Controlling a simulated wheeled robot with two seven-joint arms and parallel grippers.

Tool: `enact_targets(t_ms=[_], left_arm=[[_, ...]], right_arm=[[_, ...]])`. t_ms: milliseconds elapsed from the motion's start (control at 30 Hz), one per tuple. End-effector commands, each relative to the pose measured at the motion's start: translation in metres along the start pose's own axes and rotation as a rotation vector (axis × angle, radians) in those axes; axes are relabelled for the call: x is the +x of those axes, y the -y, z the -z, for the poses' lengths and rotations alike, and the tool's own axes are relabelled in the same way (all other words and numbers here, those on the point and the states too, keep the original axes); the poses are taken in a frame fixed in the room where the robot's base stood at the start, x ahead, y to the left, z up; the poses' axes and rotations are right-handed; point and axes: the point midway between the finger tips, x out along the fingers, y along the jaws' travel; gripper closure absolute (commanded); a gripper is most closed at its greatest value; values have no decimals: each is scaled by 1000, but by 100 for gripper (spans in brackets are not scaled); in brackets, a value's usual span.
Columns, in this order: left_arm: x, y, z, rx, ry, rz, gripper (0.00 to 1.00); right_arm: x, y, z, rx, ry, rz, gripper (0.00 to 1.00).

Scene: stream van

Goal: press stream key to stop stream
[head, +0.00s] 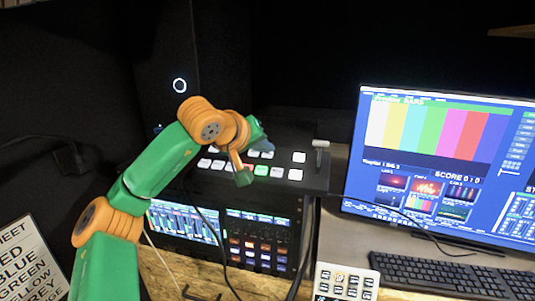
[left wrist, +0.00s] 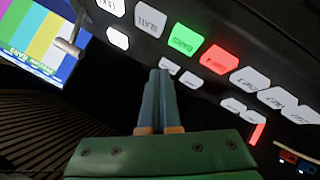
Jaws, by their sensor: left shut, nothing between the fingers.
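The black switcher panel (head: 225,187) carries two rows of white keys, with one lit green (head: 261,170). The wrist view shows this green key (left wrist: 188,39) labelled BARS beside a red-lit key (left wrist: 217,60), and a narrow red light (left wrist: 257,134). No stream label is readable, so I cannot tell which key is the stream key. My left gripper (head: 243,178) is over the panel, partly covering the keys. In the wrist view its fingers (left wrist: 160,72) are together and empty, pointing towards the keys. Contact cannot be told. My right gripper is not in view.
A lever (head: 320,145) stands at the panel's right end. A monitor (head: 435,165) with colour bars, a keyboard (head: 450,277) and a small keypad (head: 346,283) are to the right. An audio mixer (head: 265,240) sits below the panel. A colour-word sign (head: 30,260) is at left.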

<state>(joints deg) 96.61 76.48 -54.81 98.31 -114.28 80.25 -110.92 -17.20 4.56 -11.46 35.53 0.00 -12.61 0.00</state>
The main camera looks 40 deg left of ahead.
Motion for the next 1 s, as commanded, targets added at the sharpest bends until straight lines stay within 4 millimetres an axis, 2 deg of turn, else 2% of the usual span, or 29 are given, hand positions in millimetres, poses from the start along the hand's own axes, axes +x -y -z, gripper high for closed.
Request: enact_targets(t_ms=[333,633,1000], left_arm=[[0,0,0,0,1,1,100],[-11,-9,9,0,1,0,100],[-12,-10,10,0,0,0,100]], right_arm=[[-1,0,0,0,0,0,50],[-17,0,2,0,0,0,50],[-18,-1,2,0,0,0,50]])
